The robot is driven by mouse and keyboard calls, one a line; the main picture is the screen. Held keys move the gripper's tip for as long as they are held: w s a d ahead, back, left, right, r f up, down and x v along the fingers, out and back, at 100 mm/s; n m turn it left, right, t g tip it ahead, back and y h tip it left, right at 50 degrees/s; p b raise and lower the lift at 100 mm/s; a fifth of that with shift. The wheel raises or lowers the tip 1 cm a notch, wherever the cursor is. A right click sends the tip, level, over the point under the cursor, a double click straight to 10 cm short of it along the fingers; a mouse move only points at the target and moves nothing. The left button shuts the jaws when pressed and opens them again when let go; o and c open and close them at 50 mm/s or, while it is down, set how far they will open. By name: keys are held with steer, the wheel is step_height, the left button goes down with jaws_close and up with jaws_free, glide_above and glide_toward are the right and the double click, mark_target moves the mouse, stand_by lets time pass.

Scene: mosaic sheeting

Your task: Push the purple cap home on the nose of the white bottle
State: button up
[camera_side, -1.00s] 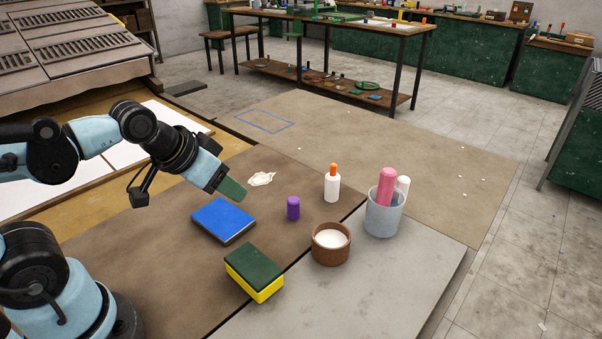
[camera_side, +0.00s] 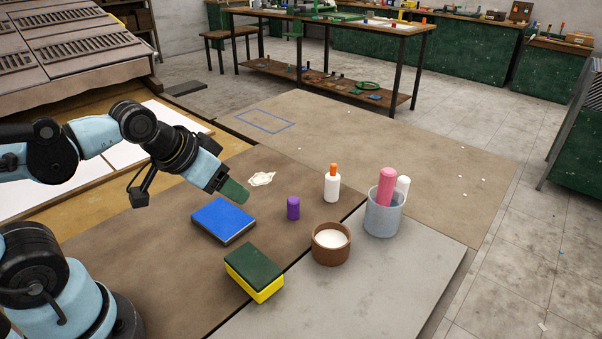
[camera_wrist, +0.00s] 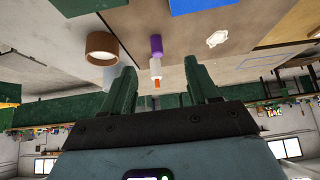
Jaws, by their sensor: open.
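The purple cap (camera_side: 293,208) stands upright on the brown sheet, apart from the bottle. The white bottle (camera_side: 332,187) stands upright behind it and to the right, with a bare orange nose (camera_side: 333,169) on top. My gripper (camera_side: 236,192) is in the air left of the cap, above the blue block, and holds nothing. In the wrist view its two green fingers are spread apart. There the purple cap (camera_wrist: 156,45) and the white bottle (camera_wrist: 156,66) appear in line between the fingers.
A blue block (camera_side: 223,220) and a green-and-yellow sponge (camera_side: 254,271) lie in front. A brown pot (camera_side: 331,244) with white contents and a grey cup (camera_side: 383,218) holding pink and white items stand to the right. A crumpled white scrap (camera_side: 261,179) lies behind the cap.

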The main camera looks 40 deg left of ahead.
steer(key=m+g, duration=0.2)
steer(key=g, duration=0.5)
glide_above(293, 199)
steer(key=f, duration=0.2)
step_height(293, 199, down, 12)
steer(key=shift+r, duration=0.2)
steer(key=c, duration=1.1)
